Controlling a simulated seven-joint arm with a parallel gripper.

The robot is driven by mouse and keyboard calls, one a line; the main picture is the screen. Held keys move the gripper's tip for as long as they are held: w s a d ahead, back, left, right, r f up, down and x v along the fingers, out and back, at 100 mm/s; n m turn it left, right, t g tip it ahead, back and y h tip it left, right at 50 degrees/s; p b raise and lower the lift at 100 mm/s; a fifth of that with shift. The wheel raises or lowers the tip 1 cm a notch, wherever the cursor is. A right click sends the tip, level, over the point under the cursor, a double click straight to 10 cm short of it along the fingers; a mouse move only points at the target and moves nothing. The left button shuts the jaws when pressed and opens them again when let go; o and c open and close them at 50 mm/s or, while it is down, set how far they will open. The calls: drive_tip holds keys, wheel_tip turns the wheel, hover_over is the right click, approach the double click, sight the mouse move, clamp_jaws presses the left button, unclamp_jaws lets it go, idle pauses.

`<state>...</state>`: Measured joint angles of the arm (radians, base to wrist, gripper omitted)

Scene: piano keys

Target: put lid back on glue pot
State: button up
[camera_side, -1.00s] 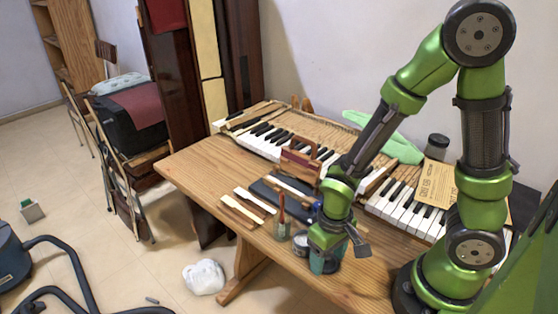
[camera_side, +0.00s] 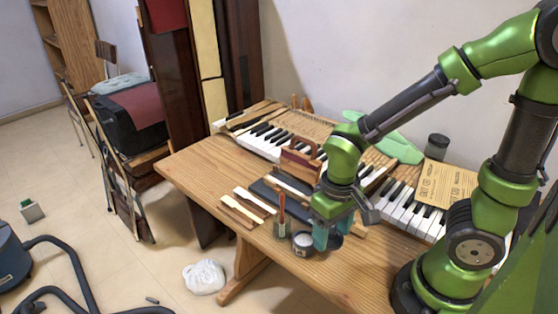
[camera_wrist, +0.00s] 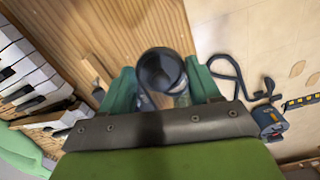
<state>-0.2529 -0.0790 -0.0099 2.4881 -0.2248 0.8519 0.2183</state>
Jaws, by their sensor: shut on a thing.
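My gripper (camera_side: 327,236) is low over the front of the wooden table, teal fingers pointing down. In the wrist view, my gripper (camera_wrist: 162,78) is shut on a dark round cup-shaped piece (camera_wrist: 160,68), which looks like the lid. In the side view, a dark round shape shows at the fingers, partly hidden by them. A glass jar (camera_side: 282,229) holding a red-handled brush (camera_side: 282,205) stands left of that. The fingers hide part of the table near the pot.
A piano keyboard (camera_side: 272,140) runs along the back of the table (camera_side: 190,160). Loose key pieces (camera_side: 245,208) lie left of the jar. A dark jar (camera_side: 437,147) and a printed sheet (camera_side: 448,182) are at the back right. The table's front edge is close to the pot.

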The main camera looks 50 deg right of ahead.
drive_tip(key=w+r, duration=0.3)
drive_tip(key=w, duration=0.3)
drive_tip(key=shift+w+f, duration=0.15)
drive_tip(key=shift+f, duration=3.1)
drive_tip(key=shift+f, duration=0.2)
drive_tip(key=o, duration=1.2)
drive_tip(key=shift+o, duration=0.2)
wheel_tip(320, 180, up, 7)
